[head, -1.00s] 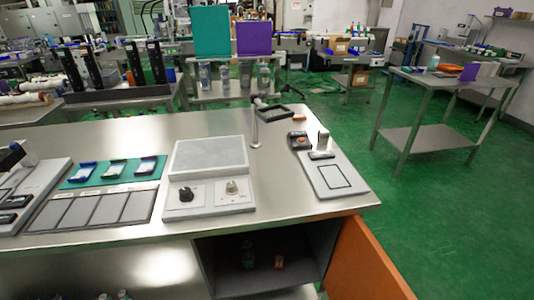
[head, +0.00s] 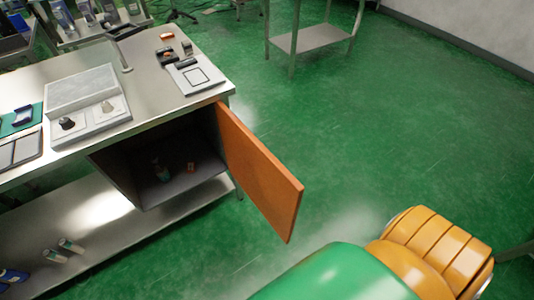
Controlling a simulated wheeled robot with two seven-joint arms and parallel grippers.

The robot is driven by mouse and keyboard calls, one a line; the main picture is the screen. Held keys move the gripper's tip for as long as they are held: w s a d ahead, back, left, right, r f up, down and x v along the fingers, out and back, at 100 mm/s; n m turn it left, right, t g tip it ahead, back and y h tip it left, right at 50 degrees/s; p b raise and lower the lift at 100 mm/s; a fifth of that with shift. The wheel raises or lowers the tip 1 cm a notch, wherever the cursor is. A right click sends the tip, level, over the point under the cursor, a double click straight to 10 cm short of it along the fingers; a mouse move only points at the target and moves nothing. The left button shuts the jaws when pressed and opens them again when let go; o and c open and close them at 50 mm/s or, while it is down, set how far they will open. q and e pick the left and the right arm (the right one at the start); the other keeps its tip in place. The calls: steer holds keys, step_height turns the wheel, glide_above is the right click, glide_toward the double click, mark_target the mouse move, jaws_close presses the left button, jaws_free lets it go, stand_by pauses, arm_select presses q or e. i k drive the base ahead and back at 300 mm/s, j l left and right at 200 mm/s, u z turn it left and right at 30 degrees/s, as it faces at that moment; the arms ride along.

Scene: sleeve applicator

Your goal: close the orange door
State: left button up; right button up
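The orange door (head: 262,172) stands wide open in the head view. It is hinged at the right front edge of a dark cabinet (head: 133,172) under the steel table, and its free edge points toward me. A green and orange arm part of mine fills the lower right, apart from the door. Neither gripper's fingers show.
The steel table (head: 150,60) carries a grey device with two knobs (head: 88,108) and a pad with a square outline (head: 196,75). Several small bottles lie on the lower shelf at left. A side table (head: 309,38) stands at the back. The green floor right of the door is clear.

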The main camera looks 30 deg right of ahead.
mark_target(278, 195)
steer(key=l+u, duration=0.15)
steer(key=l, duration=0.3)
steer(key=k+l+u, duration=0.2)
steer(key=l, duration=0.2)
steer(key=l+u, duration=0.15)
steer(key=l, duration=0.3)
steer(key=k+l+u, duration=0.15)
steer(key=l, duration=0.25)
steer(key=i+l+u, duration=0.2)
steer(key=l, duration=0.3)
steer(key=k+l+u, duration=0.15)
steer(key=l, duration=0.3)
steer(key=i, duration=0.05)
